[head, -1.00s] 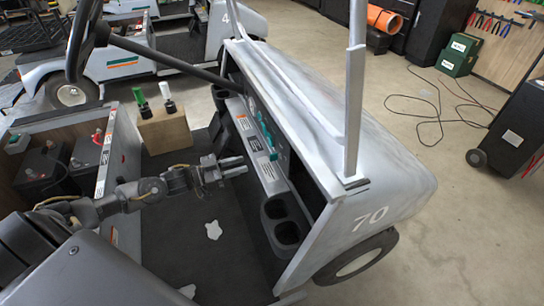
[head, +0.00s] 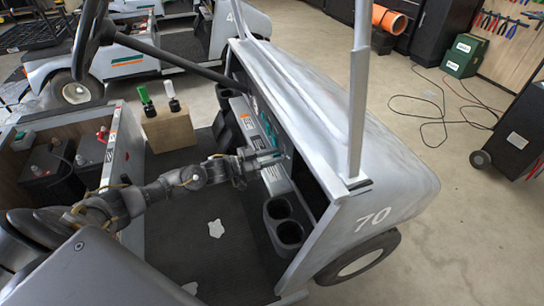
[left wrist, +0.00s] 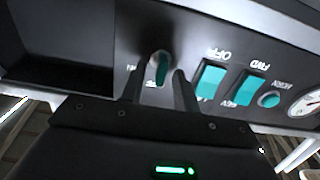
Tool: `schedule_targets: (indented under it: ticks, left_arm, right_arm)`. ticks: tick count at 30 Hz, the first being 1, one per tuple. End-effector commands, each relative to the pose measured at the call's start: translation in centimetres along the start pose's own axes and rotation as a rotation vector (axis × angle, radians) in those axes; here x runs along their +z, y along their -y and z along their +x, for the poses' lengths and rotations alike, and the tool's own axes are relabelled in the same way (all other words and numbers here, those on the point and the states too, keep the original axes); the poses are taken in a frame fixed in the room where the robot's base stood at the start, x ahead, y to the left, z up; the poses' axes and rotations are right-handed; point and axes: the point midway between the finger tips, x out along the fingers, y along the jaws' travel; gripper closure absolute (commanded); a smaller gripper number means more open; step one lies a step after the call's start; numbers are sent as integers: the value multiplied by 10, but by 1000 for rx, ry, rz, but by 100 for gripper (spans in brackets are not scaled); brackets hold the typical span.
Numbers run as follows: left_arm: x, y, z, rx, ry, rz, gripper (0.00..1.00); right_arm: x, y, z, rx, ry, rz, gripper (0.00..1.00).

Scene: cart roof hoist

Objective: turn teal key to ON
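The teal key (left wrist: 161,69) sits in a dark round switch on the black dash panel (left wrist: 225,55) and stands nearly upright in the left wrist view. My left gripper (left wrist: 160,82) is open, one finger on each side of the key, with a gap showing on both sides. Lettering by the key is partly hidden by the fingers. In the head view my left gripper (head: 268,156) is at the cart's dash, and the key cannot be told apart there. My right gripper is not in view.
Two teal rocker switches (left wrist: 211,80), a round teal button (left wrist: 269,100) and a gauge (left wrist: 306,103) sit right of the key. An open dash recess (left wrist: 70,45) is at left. Cup holders (head: 283,222), the steering wheel (head: 90,35) and a roof post (head: 358,95) stand around the arm.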

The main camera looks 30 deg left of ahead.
Motion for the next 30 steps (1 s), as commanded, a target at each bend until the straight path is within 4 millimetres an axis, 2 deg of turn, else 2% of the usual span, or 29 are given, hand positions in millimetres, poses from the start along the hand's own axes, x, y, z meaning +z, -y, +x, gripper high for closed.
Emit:
schedule_targets:
  ticks: [5,12,23,30]
  left_arm:
    - [0,0,0,0,0,0,69]
    - [0,0,0,0,0,0,100]
    - [0,0,0,0,0,25,100]
    - [1,-2,0,1,0,147,100]
  right_arm:
    - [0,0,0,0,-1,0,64]
    - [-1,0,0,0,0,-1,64]
    - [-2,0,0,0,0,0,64]
    - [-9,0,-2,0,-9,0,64]
